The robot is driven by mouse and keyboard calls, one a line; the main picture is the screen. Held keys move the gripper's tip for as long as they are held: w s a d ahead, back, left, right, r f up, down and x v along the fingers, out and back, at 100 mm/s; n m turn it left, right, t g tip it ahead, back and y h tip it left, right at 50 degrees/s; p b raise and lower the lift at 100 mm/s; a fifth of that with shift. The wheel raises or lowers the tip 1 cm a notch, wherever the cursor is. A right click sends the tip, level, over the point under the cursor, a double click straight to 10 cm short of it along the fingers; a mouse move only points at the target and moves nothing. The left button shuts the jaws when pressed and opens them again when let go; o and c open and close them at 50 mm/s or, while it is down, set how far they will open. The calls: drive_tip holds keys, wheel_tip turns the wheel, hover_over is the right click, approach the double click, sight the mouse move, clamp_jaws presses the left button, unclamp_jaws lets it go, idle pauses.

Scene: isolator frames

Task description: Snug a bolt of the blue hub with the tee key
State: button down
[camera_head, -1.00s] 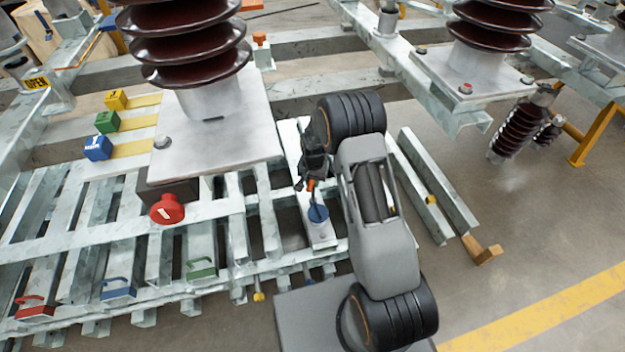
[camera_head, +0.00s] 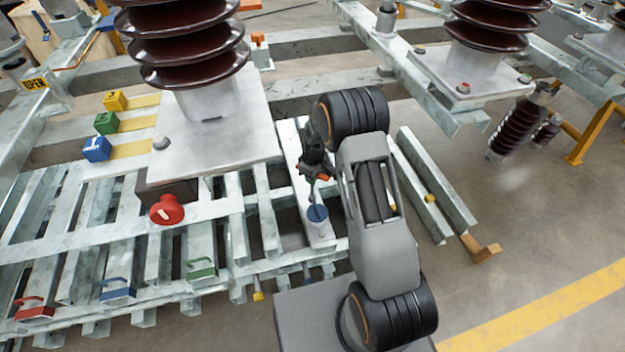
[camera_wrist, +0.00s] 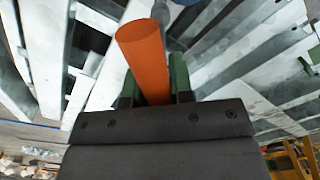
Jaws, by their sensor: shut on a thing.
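The blue hub (camera_head: 317,216) stands on a pale metal beam in the middle of the head view. My gripper (camera_head: 318,168) is above it, shut on the tee key. The tee key's orange handle (camera_wrist: 142,55) shows large in the wrist view, between the two dark green fingers. In the head view only a little of the orange (camera_head: 323,178) shows by the jaws, with a thin shaft below it reaching down toward the hub. Whether the key's tip touches a bolt is too small to tell. The hub's bolts cannot be made out.
A large brown insulator (camera_head: 190,45) on a plate stands left of my arm, with a red knob (camera_head: 166,210) below it. Yellow, green and blue blocks (camera_head: 97,149) sit further left. Red, blue and green handles line the front rail. Open floor lies to the right.

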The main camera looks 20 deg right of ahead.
drive_tip(key=shift+r+n, duration=0.7)
drive_tip(key=shift+n, duration=0.6)
drive_tip(key=shift+f+b, duration=0.1)
drive_tip(key=shift+b, duration=0.25)
drive_tip(key=shift+f+b, duration=1.25)
drive_tip(key=shift+f, duration=0.3)
drive_tip(key=shift+f+b, duration=0.55)
drive_tip(key=shift+f, duration=0.55)
